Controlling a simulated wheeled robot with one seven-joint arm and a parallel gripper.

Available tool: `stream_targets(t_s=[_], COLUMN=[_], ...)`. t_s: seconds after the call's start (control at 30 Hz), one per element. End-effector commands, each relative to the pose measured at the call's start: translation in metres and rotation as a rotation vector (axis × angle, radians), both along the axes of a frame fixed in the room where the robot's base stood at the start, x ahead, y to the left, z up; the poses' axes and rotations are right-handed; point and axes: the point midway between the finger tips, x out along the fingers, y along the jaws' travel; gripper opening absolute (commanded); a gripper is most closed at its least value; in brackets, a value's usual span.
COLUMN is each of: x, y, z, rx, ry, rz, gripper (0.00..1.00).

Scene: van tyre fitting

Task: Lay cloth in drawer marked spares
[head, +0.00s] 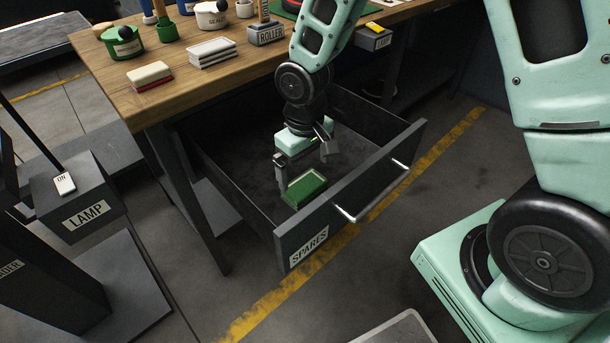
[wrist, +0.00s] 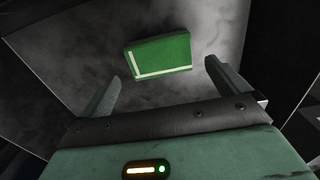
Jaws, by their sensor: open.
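The drawer marked SPARES (head: 283,248) is pulled out under the workbench. A folded green cloth with a pale edge (head: 304,188) lies on the drawer floor near its front. My gripper (head: 302,160) is over the drawer, just above and behind the cloth, with its jaws apart and nothing between them. In the wrist view the cloth (wrist: 158,55) lies flat beyond the two open fingertips (wrist: 162,75), apart from them. The drawer floor (wrist: 90,60) around it is bare.
The wooden bench top (head: 180,92) above holds a red and white folded cloth (head: 150,75), a stack of white cloths (head: 211,52), a ROLLER block (head: 267,33) and pots (head: 122,40). A LAMP box (head: 85,212) stands at left. The drawer handle (head: 375,195) juts out in front.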

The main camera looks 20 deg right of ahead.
Motion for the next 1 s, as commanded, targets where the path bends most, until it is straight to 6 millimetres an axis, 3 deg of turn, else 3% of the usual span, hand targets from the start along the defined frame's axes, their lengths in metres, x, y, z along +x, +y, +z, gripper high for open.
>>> stream_targets(t_s=[0.03,0.2,0.47,0.57,0.73,0.9,1.0], x=[0.001,0.001,-0.007,-0.03,-0.103,-0.167,-0.188], y=[0.0,0.0,0.006,0.022,0.053,0.063,0.064], z=[0.015,0.044,0.068,0.089,0.131,0.153,0.158], rx=[0.001,0.0,0.003,0.012,0.031,0.044,0.048], ry=[-0.005,-0.003,-0.002,-0.007,-0.012,-0.013,-0.011], rz=[-0.002,-0.002,0.015,0.063,0.195,0.304,0.34], gripper=[1.0,1.0,1.0,1.0,1.0,1.0,1.0])
